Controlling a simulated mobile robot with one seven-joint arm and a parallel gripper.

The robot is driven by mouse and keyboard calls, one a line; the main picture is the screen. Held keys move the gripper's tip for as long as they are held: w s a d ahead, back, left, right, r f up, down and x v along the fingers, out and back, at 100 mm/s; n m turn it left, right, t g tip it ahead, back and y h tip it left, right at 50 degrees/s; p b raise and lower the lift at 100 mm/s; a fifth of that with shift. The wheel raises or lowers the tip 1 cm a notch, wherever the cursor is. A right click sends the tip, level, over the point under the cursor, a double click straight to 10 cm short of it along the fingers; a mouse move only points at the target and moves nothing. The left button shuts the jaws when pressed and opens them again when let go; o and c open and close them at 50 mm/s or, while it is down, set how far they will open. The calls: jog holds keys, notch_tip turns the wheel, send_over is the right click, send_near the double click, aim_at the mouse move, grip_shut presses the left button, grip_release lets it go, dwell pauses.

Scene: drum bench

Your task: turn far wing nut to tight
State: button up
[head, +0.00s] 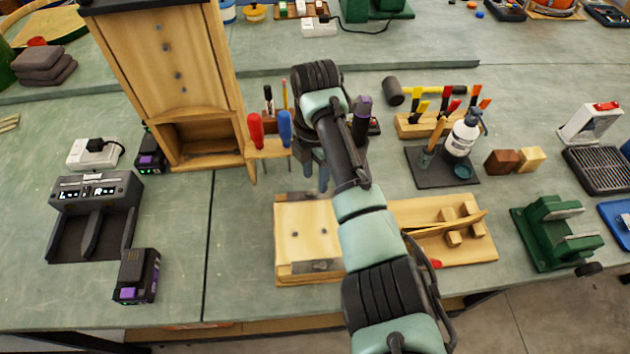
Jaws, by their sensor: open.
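My gripper (316,182) points down over the far edge of a light wooden block (308,244) in the middle of the bench. Its two blue-grey fingers are apart, with nothing seen between them. A dark metal plate (318,267) lies along the block's near edge, and two small dark spots show on the block's top. I cannot make out a wing nut clearly; the far one is too small to tell or hidden by my gripper and arm. Whether the fingers touch anything is unclear.
A wooden rack with red and blue screwdrivers (270,135) stands just left of my gripper. A wooden fixture (455,228) lies right of the block, partly behind my arm. A tall wooden cabinet (165,70) stands at back left. Bare bench (240,250) lies left of the block.

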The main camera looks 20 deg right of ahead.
aim_at(315, 191)
jog(key=shift+f, duration=1.85)
grip_shut()
